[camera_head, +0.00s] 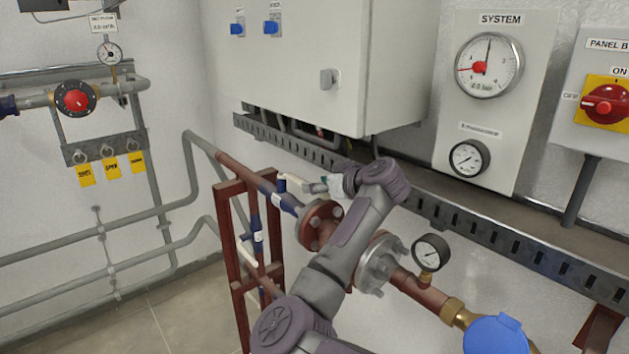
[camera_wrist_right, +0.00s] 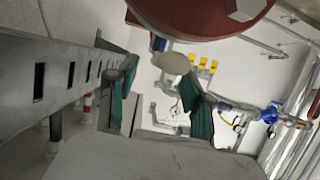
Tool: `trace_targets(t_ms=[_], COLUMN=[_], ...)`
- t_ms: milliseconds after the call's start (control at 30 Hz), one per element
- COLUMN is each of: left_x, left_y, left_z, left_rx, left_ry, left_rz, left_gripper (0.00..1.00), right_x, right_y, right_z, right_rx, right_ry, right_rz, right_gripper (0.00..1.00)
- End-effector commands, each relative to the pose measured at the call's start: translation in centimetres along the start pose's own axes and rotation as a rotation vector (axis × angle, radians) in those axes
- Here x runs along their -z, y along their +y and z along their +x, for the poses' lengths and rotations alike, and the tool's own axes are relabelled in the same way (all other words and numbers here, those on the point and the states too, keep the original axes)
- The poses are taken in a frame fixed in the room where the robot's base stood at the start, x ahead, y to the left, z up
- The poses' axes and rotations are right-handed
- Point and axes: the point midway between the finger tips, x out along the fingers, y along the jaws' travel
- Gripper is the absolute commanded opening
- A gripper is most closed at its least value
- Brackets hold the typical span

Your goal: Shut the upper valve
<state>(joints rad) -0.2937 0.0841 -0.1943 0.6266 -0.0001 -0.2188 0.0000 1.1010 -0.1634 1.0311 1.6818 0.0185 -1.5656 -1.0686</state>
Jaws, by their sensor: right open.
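The upper valve sits on the upper blue-banded pipe at the red frame, and its pale lever (camera_head: 302,185) points right, toward my right gripper. My right gripper (camera_head: 327,184) is at the lever's free end, mostly hidden behind my own arm. In the right wrist view, its two teal-padded fingers (camera_wrist_right: 163,98) are spread apart. A pale rounded end (camera_wrist_right: 171,63), probably the lever's tip, shows beyond and between the fingers; I cannot tell whether they touch it. My left gripper is out of view.
A red flange (camera_head: 318,226) lies close beside the gripper; it also looms at the top of the wrist view (camera_wrist_right: 200,12). A slotted cable tray (camera_head: 480,232) runs along the wall. A small gauge (camera_head: 431,252) stands on the red pipe. Grey pipes line the left wall.

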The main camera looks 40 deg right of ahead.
Motion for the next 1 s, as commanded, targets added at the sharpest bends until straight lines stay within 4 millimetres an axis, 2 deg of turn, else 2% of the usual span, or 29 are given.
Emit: trace_targets(t_ms=[33, 133, 500, 567, 800, 833, 1000], left_x=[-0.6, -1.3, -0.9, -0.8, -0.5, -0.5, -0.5], left_y=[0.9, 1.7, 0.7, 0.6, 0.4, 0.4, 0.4], left_z=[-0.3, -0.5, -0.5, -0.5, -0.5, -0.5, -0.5], left_rx=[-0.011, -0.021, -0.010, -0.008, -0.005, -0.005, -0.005], left_ry=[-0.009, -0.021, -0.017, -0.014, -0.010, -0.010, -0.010], left_rz=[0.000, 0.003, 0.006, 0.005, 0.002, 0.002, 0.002], left_gripper=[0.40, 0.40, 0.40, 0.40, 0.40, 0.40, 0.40], right_x=[0.2, 0.1, 0.0, 0.0, 0.0, 0.0, 0.0], right_y=[-0.1, -0.1, 0.0, 0.0, 0.0, 0.0, 0.0], right_z=[0.7, 1.6, 2.2, 2.2, 2.1, 2.1, 2.1], right_rx=[0.003, 0.002, -0.001, -0.001, -0.001, -0.001, -0.001], right_ry=[0.000, 0.000, 0.000, 0.000, 0.000, 0.000, 0.000], right_rz=[0.001, 0.000, 0.000, 0.000, 0.000, 0.000, 0.000], right_gripper=[0.51, 0.51, 0.51, 0.43, 0.03, 0.00, 0.00])
